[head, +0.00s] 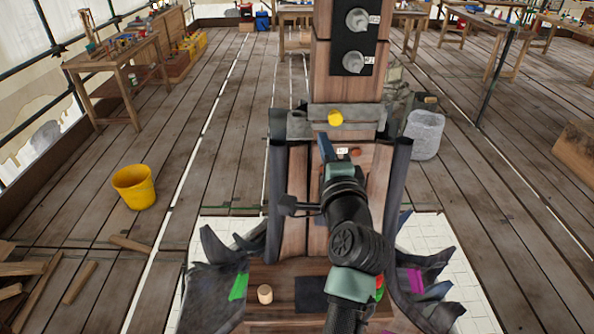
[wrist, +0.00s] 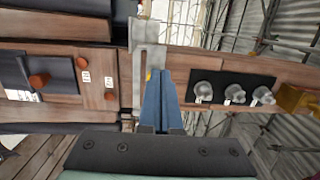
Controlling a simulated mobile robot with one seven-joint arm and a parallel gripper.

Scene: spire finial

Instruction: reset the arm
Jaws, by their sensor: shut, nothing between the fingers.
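My gripper (head: 325,148) is raised in front of the wooden spire (head: 322,75), just below its grey band. In the wrist view its blue fingers (wrist: 160,100) are together, with nothing between them. My arm reaches up from the bottom of the head view, bent, and covers part of the spire's lower wooden face. I cannot tell whether the fingertips touch the spire. A yellow knob (head: 335,118) sits on the grey band. The black panel (head: 353,68) above bears grey knobs (head: 357,20), which show in the wrist view too (wrist: 234,93).
A small wooden cylinder (head: 265,294) stands on the ledge left of my arm, near a dark square (head: 311,293). Dark curled leaf-like pieces (head: 215,285) flank the ledge. A yellow bucket (head: 134,187) and grey container (head: 424,135) stand apart on the plank floor.

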